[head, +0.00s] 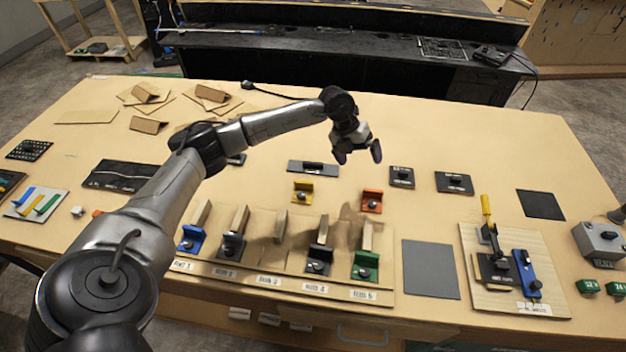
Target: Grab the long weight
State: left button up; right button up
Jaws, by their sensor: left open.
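My left gripper (358,154) is open and empty, its two dark fingers apart above the middle of the table. No piece is clearly marked as the long weight. A long, low dark piece (313,167) lies flat just left of the gripper and below it in the picture. Other small coloured pieces with dark knobs are a yellow one (302,192), an orange one (372,200), a blue one (190,238) and a green one (365,264). My right gripper is not in view.
A labelled wooden rack (290,262) with upright dividers stands at the front edge. A grey mat (431,269) lies right of it, then a board (469,236) with a yellow-handled clamp and a blue piece. Dark plates (454,183) lie to the right.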

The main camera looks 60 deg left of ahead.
pick_arm(q)
jog(key=s+a+r+n+g+y+b, duration=0.1)
jog(key=s+a+n+y, duration=0.15)
jog(key=a, duration=0.45)
jog(key=s+a+n+g+y+b, duration=0.1)
jog(key=s+a+g+y+b, duration=0.15)
jog(key=a, duration=0.55)
send_over(313, 163)
jog(key=shift+t+h, duration=0.25)
jog(key=shift+h, duration=0.05)
jog(key=f, duration=0.6)
jog(key=shift+s+a+f, duration=0.1)
jog(key=shift+a+f, duration=0.1)
jog(key=shift+a, duration=0.05)
jog(key=shift+d+f, duration=0.15)
jog(key=shift+f, duration=3.15)
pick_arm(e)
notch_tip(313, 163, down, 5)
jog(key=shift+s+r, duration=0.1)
pick_arm(q)
jog(key=shift+c, duration=0.4)
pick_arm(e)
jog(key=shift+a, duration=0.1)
pick_arm(q)
jog(key=shift+w, duration=0.2)
jog(key=shift+c, duration=0.7)
jog(key=c, duration=0.9)
jog(key=shift+r, duration=0.1)
jog(key=shift+c, duration=0.6)
jog(key=shift+r, duration=0.1)
